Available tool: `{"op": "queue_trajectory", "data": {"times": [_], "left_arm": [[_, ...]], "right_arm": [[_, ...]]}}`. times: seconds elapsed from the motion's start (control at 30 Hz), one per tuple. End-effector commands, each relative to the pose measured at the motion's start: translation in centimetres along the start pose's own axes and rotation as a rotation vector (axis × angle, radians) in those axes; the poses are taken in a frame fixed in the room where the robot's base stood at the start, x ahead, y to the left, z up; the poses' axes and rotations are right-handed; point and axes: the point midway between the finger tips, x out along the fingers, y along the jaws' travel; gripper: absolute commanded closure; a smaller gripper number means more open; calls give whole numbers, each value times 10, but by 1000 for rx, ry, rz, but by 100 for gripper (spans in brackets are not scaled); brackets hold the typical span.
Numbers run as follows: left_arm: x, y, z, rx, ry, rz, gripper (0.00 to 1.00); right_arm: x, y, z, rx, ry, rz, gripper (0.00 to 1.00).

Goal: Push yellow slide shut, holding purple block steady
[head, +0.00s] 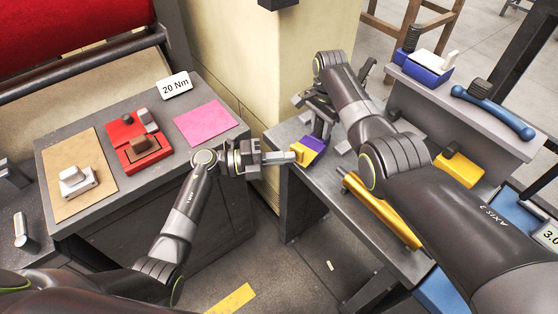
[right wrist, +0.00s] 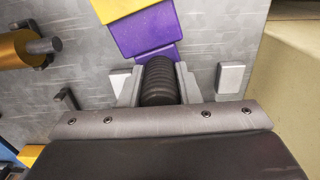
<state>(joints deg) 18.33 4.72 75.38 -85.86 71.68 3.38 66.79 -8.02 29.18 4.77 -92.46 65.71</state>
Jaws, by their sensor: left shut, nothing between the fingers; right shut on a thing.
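The purple block (head: 314,143) sits near the left edge of the right-hand grey table. The yellow slide (head: 304,154) sticks out of its side toward my left gripper. My right gripper (head: 320,121) is above the block; in the right wrist view it (right wrist: 158,88) is shut on the dark ribbed knob (right wrist: 157,72) by the purple block (right wrist: 145,30). The yellow slide (right wrist: 122,8) shows there at the top, cut by the frame edge. My left gripper (head: 291,157) is shut and empty, its tips at the slide's outer end; I cannot tell whether they touch.
A gold roll (head: 382,211) lies on the same table, and a grey raised shelf (head: 462,112) behind carries a blue-and-white block (head: 428,66) and a blue bar (head: 492,110). The left table holds a red block (head: 130,140) and pink sheet (head: 206,122). A gap separates both tables.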

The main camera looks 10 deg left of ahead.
Motion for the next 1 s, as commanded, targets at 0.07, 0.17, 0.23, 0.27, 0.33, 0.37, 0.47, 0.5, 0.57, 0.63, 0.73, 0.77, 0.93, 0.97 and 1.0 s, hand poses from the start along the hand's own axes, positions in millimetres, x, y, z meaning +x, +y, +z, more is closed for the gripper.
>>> {"op": "queue_trajectory", "data": {"times": [0.07,0.17,0.23,0.27,0.33,0.37,0.47,0.5,0.57,0.63,0.73,0.77,0.93,0.97,1.0], "left_arm": [[10,-2,10,1,1,-1,100],[19,-1,19,1,1,-1,100],[23,-1,23,0,0,-1,100],[24,-1,24,1,0,-1,100],[26,-1,26,1,0,-1,100],[26,-1,26,0,0,-1,100],[26,-1,26,1,-1,-1,100],[26,-1,26,1,-1,-1,100],[26,-1,26,1,0,-1,100],[26,-1,26,1,0,-1,100],[25,-1,25,1,0,-1,100],[24,-1,24,1,0,-1,100],[13,0,13,1,-1,0,100],[10,0,10,1,-1,1,100],[5,0,6,1,-2,1,100]], "right_arm": [[1,0,1,-1,-2,2,100],[1,0,1,-1,-2,2,100],[1,0,1,-1,-2,2,100],[1,0,1,-1,-2,2,100],[1,0,1,-1,-2,2,100],[1,0,1,-1,-2,2,100],[1,0,1,-1,-2,2,100],[1,0,1,-1,-2,2,100],[1,0,1,-1,-2,2,100],[1,0,1,-1,-2,2,100],[1,0,1,-1,-3,2,100],[1,0,1,-1,-3,2,100],[1,0,1,-1,-3,2,100],[1,0,1,-1,-3,2,100],[1,0,1,-1,-3,2,100]]}}
